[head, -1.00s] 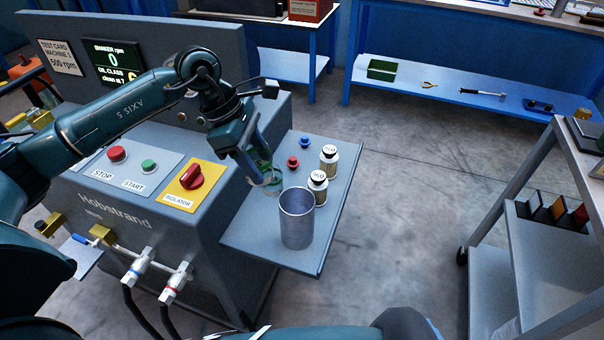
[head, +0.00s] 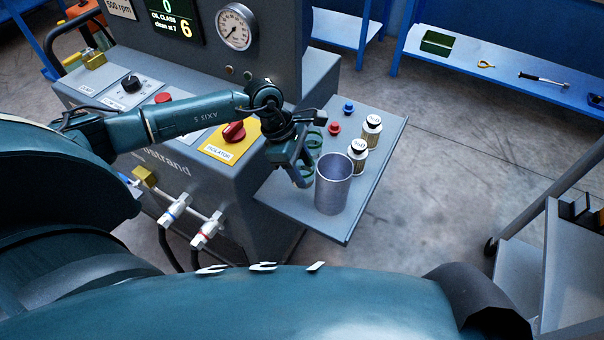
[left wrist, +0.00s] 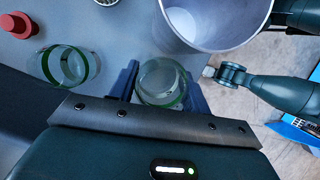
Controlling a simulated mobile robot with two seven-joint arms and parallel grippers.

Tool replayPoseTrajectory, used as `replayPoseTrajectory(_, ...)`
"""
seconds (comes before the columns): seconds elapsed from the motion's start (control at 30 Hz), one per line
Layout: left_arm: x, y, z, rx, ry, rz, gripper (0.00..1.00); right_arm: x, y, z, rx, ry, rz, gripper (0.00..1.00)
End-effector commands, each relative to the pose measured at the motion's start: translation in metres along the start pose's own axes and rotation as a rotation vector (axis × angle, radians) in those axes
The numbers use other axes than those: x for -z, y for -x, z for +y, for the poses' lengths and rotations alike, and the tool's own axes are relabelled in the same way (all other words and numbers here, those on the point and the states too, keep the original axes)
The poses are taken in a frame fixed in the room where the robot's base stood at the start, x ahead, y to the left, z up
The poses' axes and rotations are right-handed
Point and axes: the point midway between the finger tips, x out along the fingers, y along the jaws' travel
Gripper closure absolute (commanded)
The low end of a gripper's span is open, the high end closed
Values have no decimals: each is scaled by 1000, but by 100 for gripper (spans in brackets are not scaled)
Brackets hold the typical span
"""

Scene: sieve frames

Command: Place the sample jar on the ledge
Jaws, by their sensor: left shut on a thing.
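My left gripper (head: 292,172) is shut on a clear glass jar with a green rim (head: 309,172), the sample jar. In the left wrist view the held jar (left wrist: 160,84) sits between the two fingers. The ledge (head: 385,120) is the grey shelf on the machine's right side. The jar is over or on its left part; I cannot tell if its base touches. A second green-rimmed glass jar (head: 314,138) stands just beyond, and left of the held one in the left wrist view (left wrist: 65,66). My right gripper is not in view.
A tall metal cup (head: 333,186) stands close beside the held jar. The red isolator switch (head: 234,132) is left of my gripper. The ledge's right strip is bare.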

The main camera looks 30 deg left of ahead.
Motion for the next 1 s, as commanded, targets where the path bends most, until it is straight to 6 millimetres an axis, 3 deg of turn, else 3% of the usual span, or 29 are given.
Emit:
replayPoseTrajectory(0.2,12,-29,0,1,1,0,75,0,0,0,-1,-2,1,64)
replayPoseTrajectory(0.57,14,-33,0,0,0,0,75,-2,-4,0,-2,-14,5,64)
replayPoseTrajectory(0.6,14,-32,0,0,0,0,50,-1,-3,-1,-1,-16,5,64)
replayPoseTrajectory(0.83,14,-32,0,1,0,1,31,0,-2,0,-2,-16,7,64)
replayPoseTrajectory(1.0,14,-32,0,0,0,1,31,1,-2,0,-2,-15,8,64)
